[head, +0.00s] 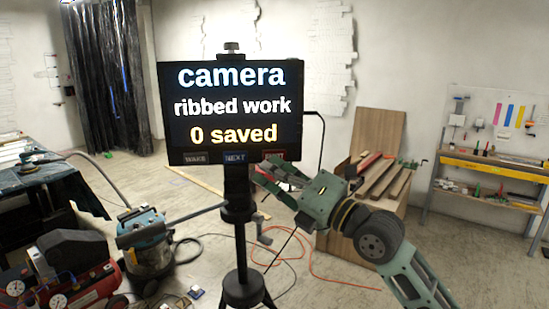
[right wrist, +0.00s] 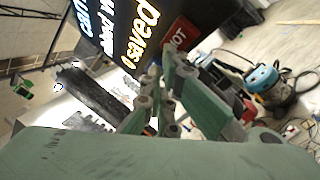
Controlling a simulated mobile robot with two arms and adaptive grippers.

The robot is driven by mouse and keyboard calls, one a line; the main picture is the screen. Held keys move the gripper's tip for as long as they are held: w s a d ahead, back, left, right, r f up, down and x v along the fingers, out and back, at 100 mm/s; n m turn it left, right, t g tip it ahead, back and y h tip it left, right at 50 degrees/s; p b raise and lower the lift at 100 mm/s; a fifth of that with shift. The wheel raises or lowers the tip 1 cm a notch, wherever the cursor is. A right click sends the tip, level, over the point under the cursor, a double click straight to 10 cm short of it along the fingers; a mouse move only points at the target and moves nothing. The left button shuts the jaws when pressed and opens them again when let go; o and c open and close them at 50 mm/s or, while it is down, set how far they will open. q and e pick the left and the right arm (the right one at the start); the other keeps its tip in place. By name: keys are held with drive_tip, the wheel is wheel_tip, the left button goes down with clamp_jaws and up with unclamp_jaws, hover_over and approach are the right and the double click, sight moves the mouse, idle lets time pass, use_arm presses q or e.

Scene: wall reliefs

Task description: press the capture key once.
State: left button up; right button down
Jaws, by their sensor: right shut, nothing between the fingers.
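A black screen (head: 237,112) on a tripod stand reads "camera", "ribbed work" and "0 saved". Along its lower edge are a grey WAKE key (head: 195,158), a blue NEXT key (head: 235,157) and a red key (head: 292,155) at the right. My right gripper (head: 264,172) is shut and empty, just in front of and below the red key, partly covering it in the head view. In the right wrist view the red key (right wrist: 181,35) shows beyond my fingers (right wrist: 160,85), its label ending in "OT". I cannot tell whether they touch. My left gripper is not in view.
The tripod (head: 243,260) stands below the screen. A blue vacuum (head: 146,245) and a red compressor (head: 70,265) stand at the lower left. A crate with wooden strips (head: 360,225) is behind my right arm. A workbench (head: 495,165) stands at the right wall.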

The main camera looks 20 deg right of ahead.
drive_tip(key=shift+w+d+b, duration=0.1)
drive_tip(key=shift+w+b, duration=0.3)
idle(0.5)
drive_tip(key=shift+s, duration=0.85)
drive_tip(key=s, duration=0.2)
drive_tip(key=s+a, duration=0.1)
drive_tip(key=s, duration=0.2)
drive_tip(key=shift+a, duration=0.1)
idle(0.3)
idle(0.4)
